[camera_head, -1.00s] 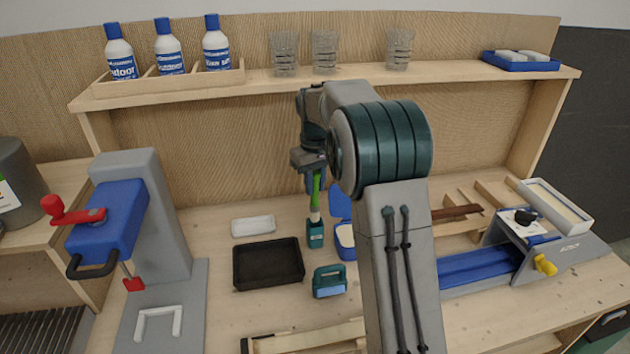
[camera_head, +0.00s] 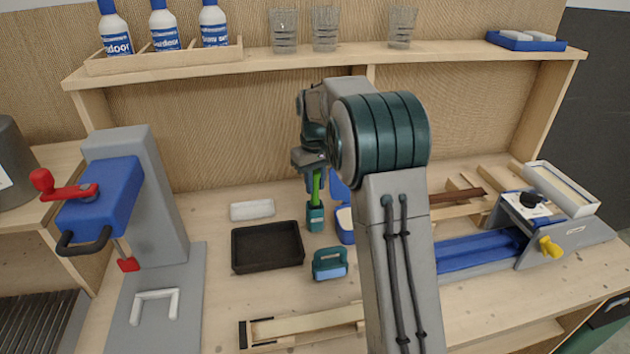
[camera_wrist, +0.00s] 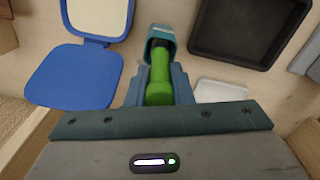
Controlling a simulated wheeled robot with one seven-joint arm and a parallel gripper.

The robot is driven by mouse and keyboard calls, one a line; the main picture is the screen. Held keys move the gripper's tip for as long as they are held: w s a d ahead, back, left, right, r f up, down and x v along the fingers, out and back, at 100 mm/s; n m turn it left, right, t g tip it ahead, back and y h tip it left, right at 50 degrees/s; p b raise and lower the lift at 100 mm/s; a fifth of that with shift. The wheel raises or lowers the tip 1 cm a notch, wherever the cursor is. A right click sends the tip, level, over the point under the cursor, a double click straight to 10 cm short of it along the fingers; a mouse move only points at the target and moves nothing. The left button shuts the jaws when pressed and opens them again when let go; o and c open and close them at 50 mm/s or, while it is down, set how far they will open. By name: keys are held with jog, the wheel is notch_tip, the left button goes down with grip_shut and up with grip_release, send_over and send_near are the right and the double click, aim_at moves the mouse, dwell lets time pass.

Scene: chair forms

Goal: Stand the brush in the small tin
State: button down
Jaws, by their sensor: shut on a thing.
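The brush has a green handle (camera_head: 316,186) and stands roughly upright in my gripper (camera_head: 314,176). In the wrist view the green handle (camera_wrist: 159,82) lies between my two fingers (camera_wrist: 158,92), which are shut on it. The small teal tin (camera_head: 315,220) stands on the bench directly below. It also shows past the fingertips in the wrist view (camera_wrist: 170,35). The brush's lower end meets the tin's mouth and seems to be inside it. How deep it reaches, and whether it touches the bottom, is hidden.
A blue press (camera_head: 105,200) stands left and a blue vise (camera_head: 485,250) right. A shelf (camera_head: 330,68) runs above.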

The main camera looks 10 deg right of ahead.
jog(key=c, duration=1.2)
grip_release()
notch_tip(320, 180, up, 13)
jog(key=shift+f, duration=0.15)
jog(key=shift+r, duration=0.55)
